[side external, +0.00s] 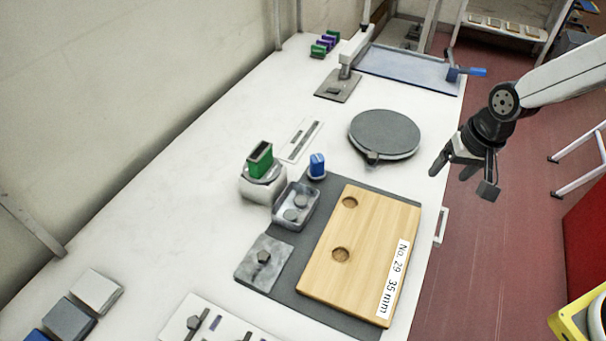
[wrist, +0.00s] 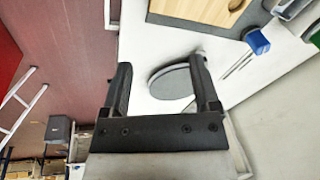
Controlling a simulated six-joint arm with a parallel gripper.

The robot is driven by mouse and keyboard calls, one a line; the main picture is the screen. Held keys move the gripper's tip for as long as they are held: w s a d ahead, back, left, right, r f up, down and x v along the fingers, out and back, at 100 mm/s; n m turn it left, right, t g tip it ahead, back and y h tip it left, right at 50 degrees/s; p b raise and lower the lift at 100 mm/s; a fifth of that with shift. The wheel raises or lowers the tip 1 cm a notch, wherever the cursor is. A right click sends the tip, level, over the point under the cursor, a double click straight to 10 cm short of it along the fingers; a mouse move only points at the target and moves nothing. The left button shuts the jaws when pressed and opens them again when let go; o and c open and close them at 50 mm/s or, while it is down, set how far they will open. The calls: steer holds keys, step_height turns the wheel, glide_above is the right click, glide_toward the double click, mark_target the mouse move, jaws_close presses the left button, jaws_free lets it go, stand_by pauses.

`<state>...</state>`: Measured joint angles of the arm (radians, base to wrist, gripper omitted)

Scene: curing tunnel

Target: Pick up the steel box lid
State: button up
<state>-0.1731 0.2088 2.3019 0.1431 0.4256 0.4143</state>
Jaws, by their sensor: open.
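The steel box lid (side external: 252,275), a grey square plate with a dark knob in its middle, lies flat on the dark mat left of the wooden board. The open steel box (side external: 292,217) stands just behind it with round discs inside. I cannot make out the lid in the wrist view. My gripper (side external: 465,176) hangs past the right edge of the table, well apart from the lid. Its two fingers are spread and empty in the wrist view (wrist: 160,68).
The wooden board (side external: 368,245) with two round recesses lies right of the lid. A blue-topped piece (side external: 317,166), a green block on a white stand (side external: 262,187) and a grey round plate (side external: 385,134) stand farther back. A white rack (side external: 210,318) is in front.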

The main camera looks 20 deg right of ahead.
steer(key=w+a+f+m+g+y, duration=0.1)
steer(key=w+a+m, duration=0.2)
steer(key=a, duration=0.4)
steer(key=w+a+f+m+y, duration=0.1)
steer(key=w+a+f+m, duration=0.15)
steer(key=a, duration=0.55)
steer(key=m+g+y, duration=0.2)
steer(key=m, duration=0.5)
glide_toward(263, 255)
steer(key=a+f, duration=0.1)
steer(key=shift+n+x, duration=0.25)
steer(key=shift+x, duration=1.1)
steer(key=shift+s+f+h, duration=0.15)
steer(key=shift+h, duration=0.15)
steer(key=shift+x, duration=2.45)
steer(key=shift+d, duration=0.1)
jaws_close()
